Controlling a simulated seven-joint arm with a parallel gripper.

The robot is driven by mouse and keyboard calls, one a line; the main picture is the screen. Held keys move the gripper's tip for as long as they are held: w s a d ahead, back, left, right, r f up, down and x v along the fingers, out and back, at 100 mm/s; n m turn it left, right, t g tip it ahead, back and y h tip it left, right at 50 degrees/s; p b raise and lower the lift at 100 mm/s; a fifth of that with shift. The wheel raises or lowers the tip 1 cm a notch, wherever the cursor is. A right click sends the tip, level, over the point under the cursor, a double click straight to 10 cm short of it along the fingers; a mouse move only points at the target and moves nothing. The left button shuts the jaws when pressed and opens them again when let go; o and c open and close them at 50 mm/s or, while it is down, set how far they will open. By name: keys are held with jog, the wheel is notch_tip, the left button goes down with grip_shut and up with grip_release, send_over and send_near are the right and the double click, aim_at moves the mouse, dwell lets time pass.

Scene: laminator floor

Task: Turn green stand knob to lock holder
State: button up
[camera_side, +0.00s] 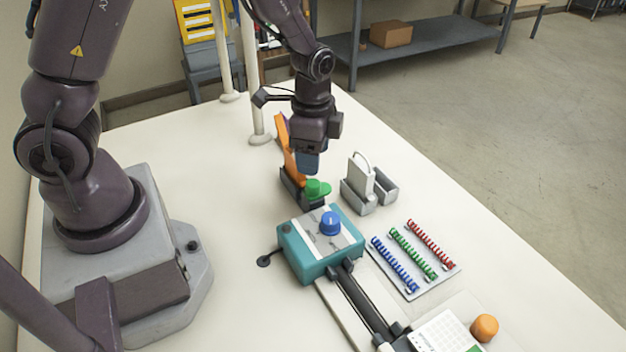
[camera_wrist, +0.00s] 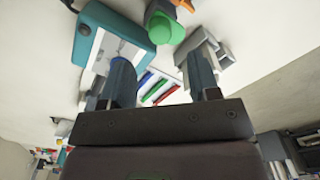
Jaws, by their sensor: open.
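The green knob (camera_side: 315,188) sits on the front of a dark stand (camera_side: 291,186) that holds an upright orange holder (camera_side: 286,140). In the wrist view the green knob (camera_wrist: 165,28) shows at the top, ahead of the fingertips, with a bit of the orange holder (camera_wrist: 186,4) beside it. My gripper (camera_side: 307,165) points down just above and behind the knob in the side view, partly covering the holder. In the wrist view my gripper (camera_wrist: 160,62) has its two blue fingers apart, with nothing held between them.
A teal box (camera_side: 318,262) with a blue knob (camera_side: 330,223) stands in front of the stand. A grey metal block (camera_side: 360,185) is close on the right. A rack of blue, green and red coils (camera_side: 415,260) lies front right. The table (camera_side: 190,150) left of the stand is clear.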

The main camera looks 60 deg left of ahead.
aim_at(313, 183)
notch_tip(313, 183, down, 7)
dwell(0.3)
jog(key=c, duration=0.9)
